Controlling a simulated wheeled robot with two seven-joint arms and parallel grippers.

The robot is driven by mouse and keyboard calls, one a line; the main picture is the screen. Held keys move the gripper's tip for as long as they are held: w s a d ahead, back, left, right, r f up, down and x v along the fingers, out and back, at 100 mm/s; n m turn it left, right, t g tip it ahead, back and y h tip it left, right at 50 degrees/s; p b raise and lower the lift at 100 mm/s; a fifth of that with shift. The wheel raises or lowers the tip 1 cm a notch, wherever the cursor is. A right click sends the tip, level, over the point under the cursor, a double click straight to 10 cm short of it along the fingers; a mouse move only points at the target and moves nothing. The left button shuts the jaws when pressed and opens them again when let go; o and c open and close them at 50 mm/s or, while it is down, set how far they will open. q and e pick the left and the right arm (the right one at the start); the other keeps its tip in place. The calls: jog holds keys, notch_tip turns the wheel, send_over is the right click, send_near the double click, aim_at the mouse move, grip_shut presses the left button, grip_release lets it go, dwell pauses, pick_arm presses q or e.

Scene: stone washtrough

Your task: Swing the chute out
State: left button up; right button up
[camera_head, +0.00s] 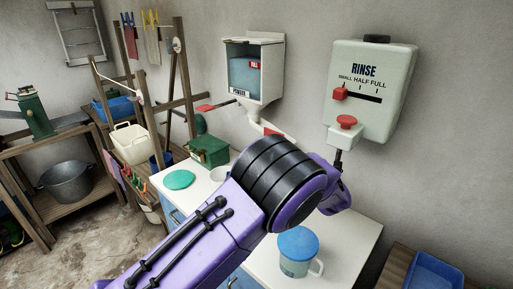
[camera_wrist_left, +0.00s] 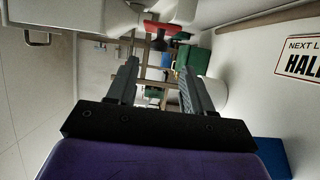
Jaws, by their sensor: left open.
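A white powder dispenser (camera_head: 254,75) hangs on the wall in the head view. Under it are a pale spout (camera_head: 253,114) and a white piece with a red part (camera_head: 272,131), possibly the chute; my arm hides what lies beyond. A red paddle (camera_head: 206,107) sticks out to the left of the dispenser. In the left wrist view a red handle-like piece (camera_wrist_left: 165,28) shows beyond and above the fingertips, beside a white rounded part (camera_wrist_left: 186,11). My left gripper (camera_wrist_left: 157,78) is open with nothing between its fingers. In the head view my purple arm hides it. My right gripper is not seen.
A rinse dispenser (camera_head: 370,90) hangs to the right on the wall. The white counter (camera_head: 350,245) carries a blue-lidded jug (camera_head: 298,250), a green box (camera_head: 208,151) and a green disc (camera_head: 179,180). A sign (camera_wrist_left: 301,58) is at right in the wrist view.

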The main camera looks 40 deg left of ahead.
pick_arm(q)
jog(key=p+x, duration=0.3)
jog(key=x, duration=0.7)
jog(key=shift+a, duration=0.1)
jog(key=shift+s, duration=0.1)
